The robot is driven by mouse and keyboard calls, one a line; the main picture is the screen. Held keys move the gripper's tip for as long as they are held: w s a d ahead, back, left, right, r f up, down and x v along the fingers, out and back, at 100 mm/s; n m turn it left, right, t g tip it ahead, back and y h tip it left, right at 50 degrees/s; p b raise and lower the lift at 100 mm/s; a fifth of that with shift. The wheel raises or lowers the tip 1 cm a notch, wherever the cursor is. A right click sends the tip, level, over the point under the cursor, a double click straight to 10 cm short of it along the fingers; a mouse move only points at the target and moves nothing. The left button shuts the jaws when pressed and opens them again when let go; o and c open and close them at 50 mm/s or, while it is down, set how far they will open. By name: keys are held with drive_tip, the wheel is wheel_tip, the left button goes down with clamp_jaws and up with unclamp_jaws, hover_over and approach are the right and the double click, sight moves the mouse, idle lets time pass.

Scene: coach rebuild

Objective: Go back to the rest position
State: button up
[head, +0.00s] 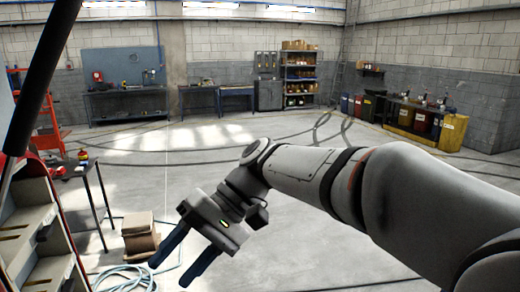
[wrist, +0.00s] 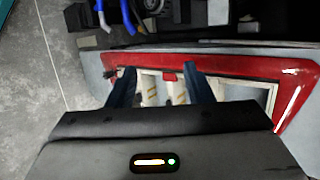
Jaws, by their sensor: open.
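My gripper (head: 184,265) hangs at the end of my arm in the lower middle of the head view, fingers pointing down and to the left. Its two dark blue fingers are apart, with nothing between them. In the wrist view my gripper (wrist: 156,85) also shows open, in front of a red-framed panel (wrist: 240,67) with a pale ribbed inside. I cannot tell how far the fingertips are from that panel.
A red-edged open body part (head: 45,235) stands at the left. Near it are a cardboard box (head: 140,236), a coiled pale hose (head: 125,278) and a small dark table (head: 92,190). Workbenches and shelves line the far walls. The middle floor (head: 300,133) is clear.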

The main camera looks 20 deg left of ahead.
drive_tip(key=w+d+f+m+t+h+b, duration=0.1)
drive_tip(key=d+f+t, duration=0.3)
drive_tip(key=d, duration=0.8)
drive_tip(key=w+d+f+m+t+h+b, duration=0.1)
drive_tip(key=d+f+m+t+h+b, duration=0.1)
drive_tip(key=d+f, duration=0.7)
drive_tip(key=w+d+f+m+t+h+b, duration=0.1)
drive_tip(key=d+f+m+t+h, duration=0.2)
drive_tip(key=d, duration=1.3)
wheel_tip(320, 180, down, 4)
drive_tip(key=m+t, duration=0.2)
drive_tip(key=t, duration=0.1)
drive_tip(key=shift+w+d+r+b, duration=0.2)
drive_tip(key=shift+w+r+b, duration=0.05)
drive_tip(key=shift+b, duration=0.05)
drive_tip(key=shift+c, duration=0.4)
